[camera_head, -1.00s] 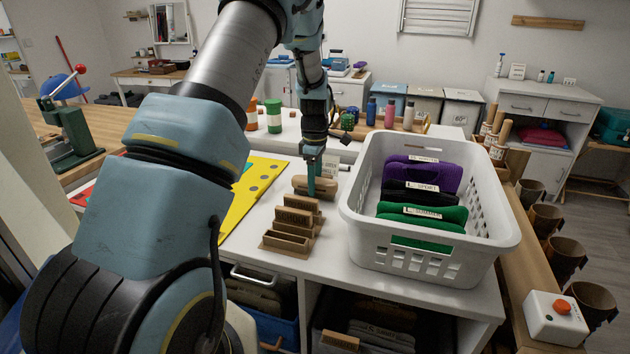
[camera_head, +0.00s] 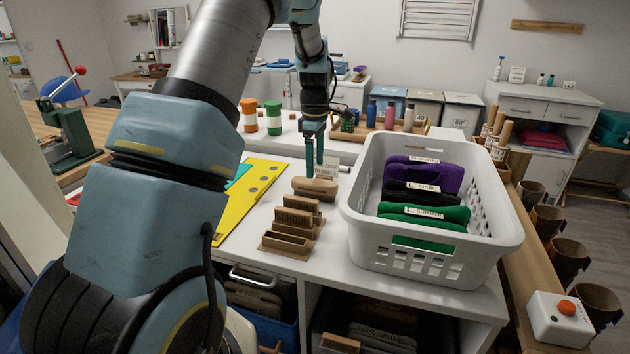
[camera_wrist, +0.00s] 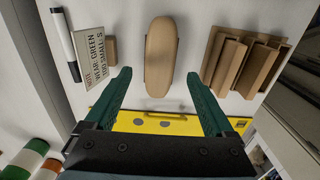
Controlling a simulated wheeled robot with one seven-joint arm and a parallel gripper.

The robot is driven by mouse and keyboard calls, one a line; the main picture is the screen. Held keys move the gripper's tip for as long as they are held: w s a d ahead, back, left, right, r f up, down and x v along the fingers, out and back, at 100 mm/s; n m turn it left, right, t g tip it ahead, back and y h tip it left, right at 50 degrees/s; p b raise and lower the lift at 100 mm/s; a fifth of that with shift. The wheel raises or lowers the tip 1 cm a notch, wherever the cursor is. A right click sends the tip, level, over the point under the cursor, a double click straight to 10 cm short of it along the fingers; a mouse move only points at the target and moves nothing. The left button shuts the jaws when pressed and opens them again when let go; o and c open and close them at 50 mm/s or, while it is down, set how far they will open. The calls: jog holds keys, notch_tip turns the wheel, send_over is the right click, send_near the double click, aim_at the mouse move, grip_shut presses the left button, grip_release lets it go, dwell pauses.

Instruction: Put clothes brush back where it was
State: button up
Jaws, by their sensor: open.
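The clothes brush (camera_head: 315,188), a rounded tan wooden piece, lies on the white counter just behind the stepped wooden holder (camera_head: 290,242). In the wrist view the brush (camera_wrist: 160,55) lies between the small note card (camera_wrist: 92,60) and the holder (camera_wrist: 243,62). My gripper (camera_head: 314,172) is open and empty just above the brush. In the wrist view its two green fingers (camera_wrist: 158,75) are spread to either side of the brush's near end, with gaps on both sides. The brush's underside is hidden.
A white basket (camera_head: 425,262) of folded clothes stands close on the right. A yellow board (camera_head: 245,203) lies on the left. A marker (camera_wrist: 64,45) lies beside the card. Orange and green containers (camera_head: 262,116) and bottles (camera_head: 389,115) stand farther back.

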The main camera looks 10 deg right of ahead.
aim_at(315, 181)
notch_tip(315, 181, up, 6)
jog(key=s+a+f+m+t, duration=0.1)
jog(key=s+a+f+m, duration=0.2)
jog(key=s+a+m, duration=1)
jog(key=s+a, duration=0.8)
jog(key=s, duration=0.1)
jog(key=shift+s+t+b, duration=0.15)
jog(key=shift+t+b, duration=0.15)
jog(key=shift+b, duration=0.1)
jog(key=shift+f, duration=0.1)
